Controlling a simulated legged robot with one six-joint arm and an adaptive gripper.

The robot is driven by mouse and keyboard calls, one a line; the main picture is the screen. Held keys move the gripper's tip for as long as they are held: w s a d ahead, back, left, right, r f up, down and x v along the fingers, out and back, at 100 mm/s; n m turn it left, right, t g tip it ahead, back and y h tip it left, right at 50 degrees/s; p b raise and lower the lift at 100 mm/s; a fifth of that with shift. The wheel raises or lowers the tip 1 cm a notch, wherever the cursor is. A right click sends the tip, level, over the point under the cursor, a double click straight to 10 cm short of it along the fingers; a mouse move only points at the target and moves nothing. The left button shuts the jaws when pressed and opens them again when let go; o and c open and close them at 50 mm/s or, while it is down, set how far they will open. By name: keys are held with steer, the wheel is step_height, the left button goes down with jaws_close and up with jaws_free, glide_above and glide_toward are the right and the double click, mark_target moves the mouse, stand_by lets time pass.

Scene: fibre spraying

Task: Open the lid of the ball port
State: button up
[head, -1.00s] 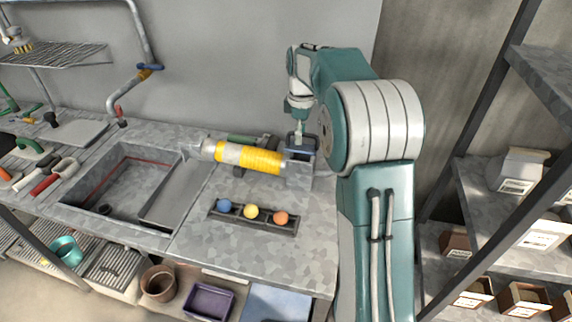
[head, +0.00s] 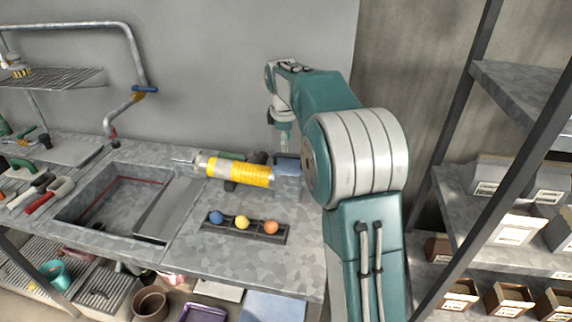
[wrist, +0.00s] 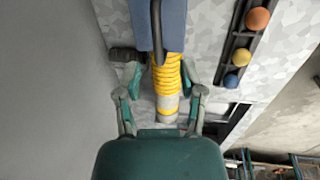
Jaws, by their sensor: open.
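The ball port is the box-like end (head: 288,184) of a device with a clear tube and yellow winding (head: 238,172). A blue-grey lid (head: 287,164) sits at that end; its exact angle is hard to tell in the head view. In the wrist view the lid (wrist: 172,22) shows at the top centre, with a dark curved handle (wrist: 157,35) along it. My gripper (wrist: 160,84) is open, its two fingers apart on either side of the yellow winding as seen from above. In the head view my gripper (head: 284,143) is small and partly hidden, just above the lid, apparently holding nothing.
A dark rack (head: 246,231) with blue, yellow and orange balls lies in front of the device. A sink (head: 120,205) is set in the counter at left. A wall stands behind; metal shelves (head: 520,90) with boxes stand at right.

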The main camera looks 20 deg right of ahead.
step_height(320, 180, up, 5)
steer(key=s+a+r+m+t, duration=0.1)
steer(key=s+a+r+m, duration=0.1)
steer(key=s, duration=0.8)
steer(key=s+a+r+m+t, duration=0.1)
steer(key=s+a+m, duration=0.3)
steer(key=s, duration=0.6)
steer(key=shift+s+a+r+m+y, duration=0.35)
steer(key=shift+a+r, duration=0.35)
steer(key=shift+a, duration=0.25)
steer(key=shift+s, duration=0.1)
